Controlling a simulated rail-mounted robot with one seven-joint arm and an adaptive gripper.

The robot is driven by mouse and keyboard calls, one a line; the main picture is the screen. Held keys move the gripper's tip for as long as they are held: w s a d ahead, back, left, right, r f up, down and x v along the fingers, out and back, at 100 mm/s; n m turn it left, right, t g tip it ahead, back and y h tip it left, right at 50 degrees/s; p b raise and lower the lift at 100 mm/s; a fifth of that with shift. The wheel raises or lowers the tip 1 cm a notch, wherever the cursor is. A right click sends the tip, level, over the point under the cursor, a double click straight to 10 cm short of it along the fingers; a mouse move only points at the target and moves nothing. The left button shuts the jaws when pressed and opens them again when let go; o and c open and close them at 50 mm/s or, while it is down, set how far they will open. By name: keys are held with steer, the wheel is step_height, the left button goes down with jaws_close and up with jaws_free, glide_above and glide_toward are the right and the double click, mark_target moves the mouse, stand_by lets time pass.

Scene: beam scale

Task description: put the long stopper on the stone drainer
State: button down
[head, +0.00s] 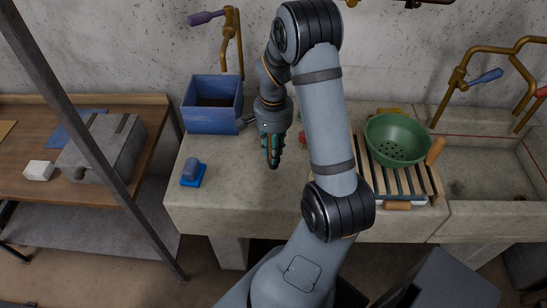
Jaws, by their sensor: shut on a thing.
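My gripper (273,160) points down above the pale stone drainer (240,195), left of my forearm. Its fingers are shut on a slim thing, most likely the long stopper, which the fingers almost wholly hide. Its shape and colour cannot be made out. The stone drainer is the flat counter left of the sink basin. Whether the held thing touches the stone cannot be told from this view.
A blue bin (213,118) and a blue block with a knob (193,174) stand left on the stone. A green colander (397,141) sits on a slatted wooden rack (405,187) at right. The front-middle stone is clear. A dark post (95,140) crosses the left.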

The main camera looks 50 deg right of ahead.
steer(key=shift+f+p, duration=0.35)
steer(key=shift+f, duration=1.5)
steer(key=shift+f, duration=0.2)
steer(key=c, duration=1.5)
jaws_free()
steer(key=shift+r, duration=0.1)
steer(key=shift+r, duration=0.25)
step_height(320, 180, up, 12)
steer(key=shift+f+b, duration=0.15)
steer(key=shift+b, duration=0.35)
